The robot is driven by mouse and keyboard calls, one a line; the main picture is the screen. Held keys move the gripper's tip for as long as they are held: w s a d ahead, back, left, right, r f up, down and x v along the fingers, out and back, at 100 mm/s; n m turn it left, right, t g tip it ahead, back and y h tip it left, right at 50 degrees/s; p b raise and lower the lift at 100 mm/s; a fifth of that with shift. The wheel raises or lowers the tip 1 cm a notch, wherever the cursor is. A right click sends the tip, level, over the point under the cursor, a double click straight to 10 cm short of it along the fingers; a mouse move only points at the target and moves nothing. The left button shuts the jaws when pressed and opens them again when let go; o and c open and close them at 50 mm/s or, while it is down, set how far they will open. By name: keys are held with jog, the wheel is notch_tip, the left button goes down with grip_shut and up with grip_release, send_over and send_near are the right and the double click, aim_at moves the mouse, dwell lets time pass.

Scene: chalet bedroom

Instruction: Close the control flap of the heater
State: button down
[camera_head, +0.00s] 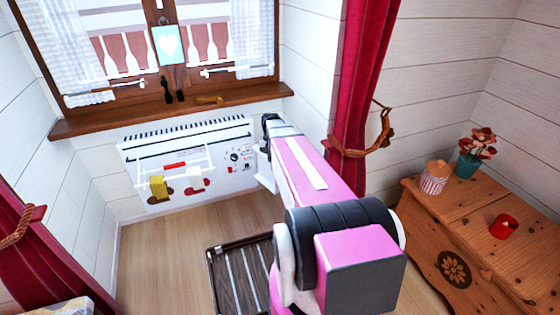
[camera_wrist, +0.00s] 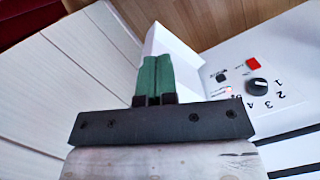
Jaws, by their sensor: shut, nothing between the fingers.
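The white heater (camera_head: 130,150) hangs on the wall below the window. Its control panel (camera_head: 238,157) is uncovered at the right end; the wrist view shows its black dial (camera_wrist: 257,88) and red switch (camera_wrist: 253,64). The control flap (camera_wrist: 178,48) is a white plate standing out from the heater, open, beside the panel. My gripper (camera_wrist: 155,80) is shut and empty, its green fingertips close to the flap on the side away from the dial. I cannot tell whether they touch it. In the head view my arm hides the fingertips.
A white rack (camera_head: 172,163) on the heater's front carries a yellow cloth (camera_head: 158,187) and red-and-white items. A dark slatted tray (camera_head: 240,270) lies on the floor below. A red curtain (camera_head: 360,80) and a wooden chest (camera_head: 430,215) are at right. Floor at left is clear.

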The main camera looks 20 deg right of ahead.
jog(key=w+d+m+g+y, duration=0.1)
jog(key=w+d+m, duration=0.2)
jog(key=w+d, duration=0.8)
jog(key=x, duration=1)
jog(key=shift+s+d, duration=0.2)
jog(key=shift+s, duration=0.1)
jog(key=shift+f, duration=0.1)
